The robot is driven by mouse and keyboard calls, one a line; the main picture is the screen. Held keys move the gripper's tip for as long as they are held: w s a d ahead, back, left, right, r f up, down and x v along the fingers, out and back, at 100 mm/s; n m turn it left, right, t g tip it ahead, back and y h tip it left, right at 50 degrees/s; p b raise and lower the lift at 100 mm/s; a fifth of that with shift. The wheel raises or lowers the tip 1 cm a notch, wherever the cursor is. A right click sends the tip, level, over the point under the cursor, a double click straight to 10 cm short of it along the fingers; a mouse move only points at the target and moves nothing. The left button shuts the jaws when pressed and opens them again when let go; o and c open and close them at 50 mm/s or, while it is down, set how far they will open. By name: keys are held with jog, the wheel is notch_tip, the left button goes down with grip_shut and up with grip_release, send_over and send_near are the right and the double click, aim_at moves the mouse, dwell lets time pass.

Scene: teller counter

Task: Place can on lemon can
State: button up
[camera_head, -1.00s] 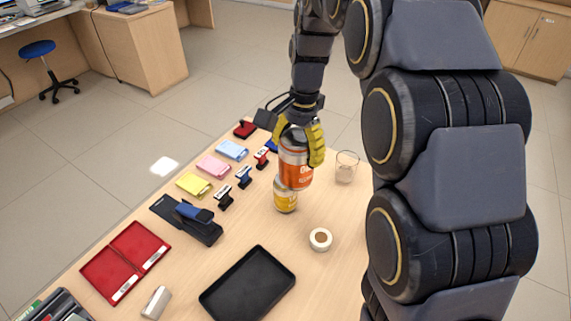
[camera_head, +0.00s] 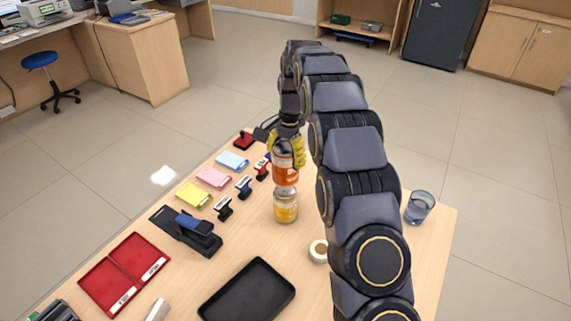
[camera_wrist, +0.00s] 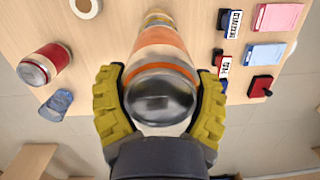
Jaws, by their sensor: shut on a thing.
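My gripper (camera_head: 287,150) is shut on an orange-and-white can (camera_head: 285,172), with yellow finger pads on both sides of it. The can is upright, directly above the yellow lemon can (camera_head: 286,207), which stands on the counter. The two cans line up closely in the head view; I cannot tell whether they touch. In the wrist view, the held can (camera_wrist: 160,90) fills the space between the pads and hides most of the lemon can.
A tape roll (camera_head: 319,250) and black tray (camera_head: 247,292) lie in front. Stamps (camera_head: 243,186) and a stapler (camera_head: 187,226) are left. A blue glass (camera_head: 419,207) is right. The wrist view shows a red can (camera_wrist: 45,65). My arm hides part of the counter.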

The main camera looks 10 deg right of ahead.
jog(key=shift+s+f, duration=0.1)
jog(key=shift+f, duration=1.15)
jog(key=shift+f, duration=0.15)
jog(key=o, duration=1.1)
jog(key=shift+o, duration=0.2)
jog(key=r, duration=0.7)
jog(key=d+r, duration=0.1)
jog(key=r, duration=0.3)
jog(key=shift+w+r, duration=0.25)
jog(key=shift+w, duration=0.15)
jog(key=shift+r, duration=0.35)
